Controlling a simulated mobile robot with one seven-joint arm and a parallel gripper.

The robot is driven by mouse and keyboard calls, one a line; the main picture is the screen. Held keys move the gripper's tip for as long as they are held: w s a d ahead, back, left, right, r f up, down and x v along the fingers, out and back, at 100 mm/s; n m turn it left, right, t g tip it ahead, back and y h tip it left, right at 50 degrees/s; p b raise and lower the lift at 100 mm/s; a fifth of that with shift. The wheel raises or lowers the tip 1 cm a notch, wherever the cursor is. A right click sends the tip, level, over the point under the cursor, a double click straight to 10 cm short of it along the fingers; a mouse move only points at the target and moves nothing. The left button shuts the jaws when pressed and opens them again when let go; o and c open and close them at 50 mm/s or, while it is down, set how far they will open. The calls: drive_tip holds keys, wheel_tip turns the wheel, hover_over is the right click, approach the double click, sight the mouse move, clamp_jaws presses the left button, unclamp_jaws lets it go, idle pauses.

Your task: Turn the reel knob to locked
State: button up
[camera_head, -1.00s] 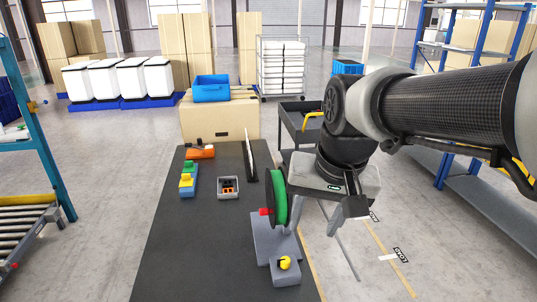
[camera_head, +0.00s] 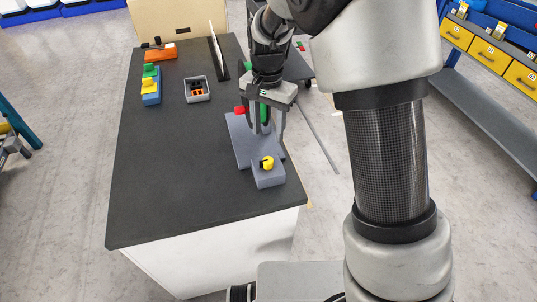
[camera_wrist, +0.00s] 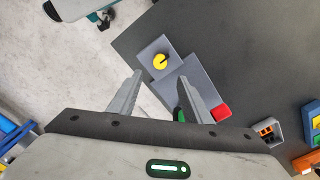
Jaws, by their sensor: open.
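A yellow knob (camera_head: 267,163) with a dark mark sits on a small grey block (camera_head: 268,179) at the table's near right. It also shows in the wrist view (camera_wrist: 160,61), between the fingertips in the picture. The block adjoins a grey base (camera_head: 240,145) carrying a green reel (camera_head: 264,112) and a red part (camera_head: 239,110). My gripper (camera_head: 265,128) is open, above the base and behind the knob, with nothing held. Its fingers partly hide the reel. In the wrist view the reel's green edge (camera_wrist: 180,114) shows beside the right finger; I cannot tell whether they touch.
The dark table (camera_head: 170,185) is clear at its front left. A grey bin (camera_head: 197,90), a blue block with green and yellow parts (camera_head: 151,88), an orange item (camera_head: 159,54) and an upright panel (camera_head: 219,52) stand farther back.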

sight(268, 160)
wheel_tip(268, 160, down, 12)
drive_tip(key=shift+r, duration=0.2)
drive_tip(key=shift+c, duration=0.6)
drive_tip(key=c, duration=1)
drive_tip(key=shift+o, duration=0.2)
